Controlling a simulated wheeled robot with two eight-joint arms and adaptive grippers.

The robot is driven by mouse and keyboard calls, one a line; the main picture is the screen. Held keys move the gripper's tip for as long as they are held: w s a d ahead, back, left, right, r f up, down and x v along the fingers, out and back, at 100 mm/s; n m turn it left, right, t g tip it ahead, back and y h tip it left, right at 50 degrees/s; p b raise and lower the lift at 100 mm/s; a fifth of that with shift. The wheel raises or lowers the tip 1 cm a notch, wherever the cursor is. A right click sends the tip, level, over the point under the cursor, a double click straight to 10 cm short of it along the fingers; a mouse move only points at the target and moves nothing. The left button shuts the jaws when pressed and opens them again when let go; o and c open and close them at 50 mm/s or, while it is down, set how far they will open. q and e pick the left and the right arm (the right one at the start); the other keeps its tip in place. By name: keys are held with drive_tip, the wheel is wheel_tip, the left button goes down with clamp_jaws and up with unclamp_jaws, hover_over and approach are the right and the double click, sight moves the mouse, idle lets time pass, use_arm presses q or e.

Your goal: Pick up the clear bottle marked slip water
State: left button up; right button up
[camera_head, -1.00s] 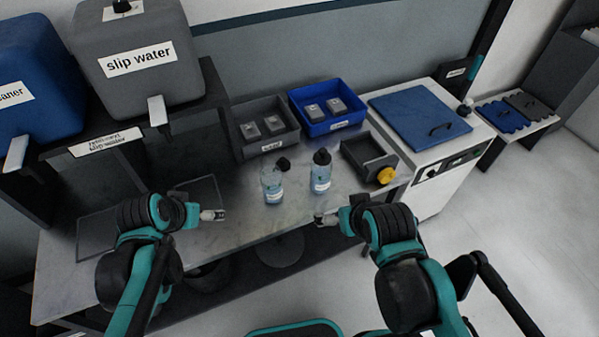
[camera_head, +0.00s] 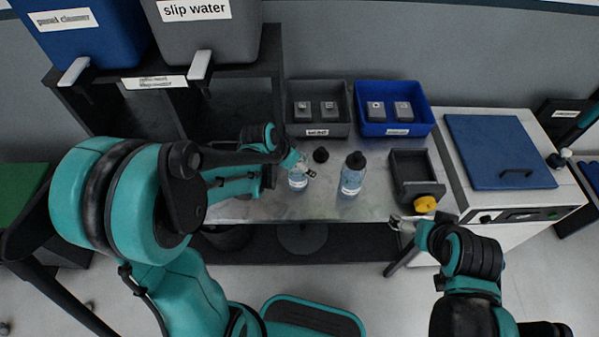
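Two clear bottles with bluish liquid stand upright on the bench; their labels are too small to read. The left bottle (camera_head: 298,184) has no cap on it, and a loose black cap (camera_head: 320,155) lies behind it. The right bottle (camera_head: 351,180) has a black top. My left gripper (camera_head: 307,169) is at the upper part of the left bottle, overlapping it in the view; whether it touches the bottle or is closed cannot be told. My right gripper (camera_head: 398,224) is at the bench's front edge, right of both bottles and apart from them, with its finger state unclear.
A grey bin (camera_head: 318,131) and a blue bin (camera_head: 416,128) holding small blocks stand behind the bottles. A dark tray (camera_head: 410,162) with a yellow knob is at right, beside a white machine with a blue lid (camera_head: 497,150). A grey slip water tank (camera_head: 208,38) sits on the left shelf.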

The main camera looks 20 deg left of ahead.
use_arm(q)
drive_tip(key=b+x, duration=0.1)
drive_tip(key=x, duration=0.2)
drive_tip(key=shift+w+f, duration=0.15)
drive_tip(key=shift+f, duration=0.05)
drive_tip(key=shift+r, duration=0.1)
drive_tip(key=c, duration=1.4)
drive_tip(key=shift+o, duration=0.2)
drive_tip(key=shift+r, duration=0.15)
